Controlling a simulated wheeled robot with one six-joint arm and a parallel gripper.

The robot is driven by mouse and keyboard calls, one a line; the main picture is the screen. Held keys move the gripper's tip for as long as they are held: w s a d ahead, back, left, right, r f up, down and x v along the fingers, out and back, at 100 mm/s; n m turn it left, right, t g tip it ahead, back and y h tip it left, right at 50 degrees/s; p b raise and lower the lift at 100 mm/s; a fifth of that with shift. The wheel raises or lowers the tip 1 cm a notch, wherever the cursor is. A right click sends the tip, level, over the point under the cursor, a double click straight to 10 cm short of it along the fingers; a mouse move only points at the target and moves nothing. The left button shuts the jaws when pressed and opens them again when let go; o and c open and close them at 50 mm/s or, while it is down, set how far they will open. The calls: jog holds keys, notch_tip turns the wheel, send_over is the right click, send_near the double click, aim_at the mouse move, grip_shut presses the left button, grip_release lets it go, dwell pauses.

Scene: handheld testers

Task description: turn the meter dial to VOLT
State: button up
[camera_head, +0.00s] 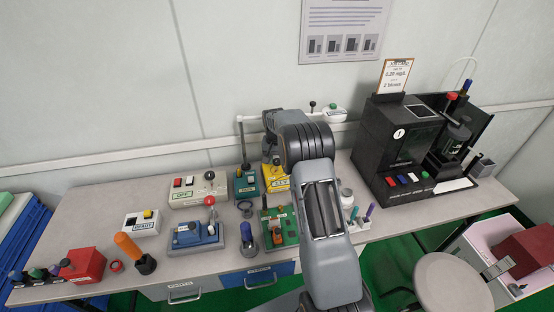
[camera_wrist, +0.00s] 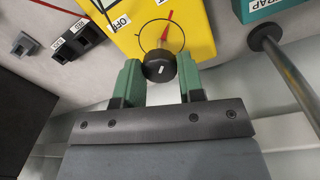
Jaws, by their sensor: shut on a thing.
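The yellow meter (camera_wrist: 200,22) shows at the top of the wrist view, and part of it shows in the head view (camera_head: 276,179) beside my arm. Its round black dial (camera_wrist: 160,67) sits at the meter's edge between my green fingers. My gripper (camera_wrist: 161,78) is shut on the dial, one finger on each side. A red pointer (camera_wrist: 167,32) points up and slightly right in the wrist view, inside a thin dark ring. An OFF label lies to its upper left. I cannot read a VOLT label. In the head view my arm hides the gripper and dial.
A teal box (camera_wrist: 262,8) and a grey rod (camera_wrist: 285,75) stand close on the right in the wrist view. Black blocks (camera_wrist: 78,42) lie to the left. In the head view, a green device (camera_head: 283,228) and a black machine (camera_head: 400,140) flank my arm.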

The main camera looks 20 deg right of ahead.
aim_at(275, 160)
jog(key=o, duration=0.9)
jog(key=shift+w+a+r, duration=0.1)
jog(key=shift+a+r, duration=0.05)
jog(key=shift+r, duration=3.35)
jog(key=shift+w+a+r, duration=0.1)
jog(key=shift+a+r, duration=0.05)
jog(key=shift+r, duration=3.3)
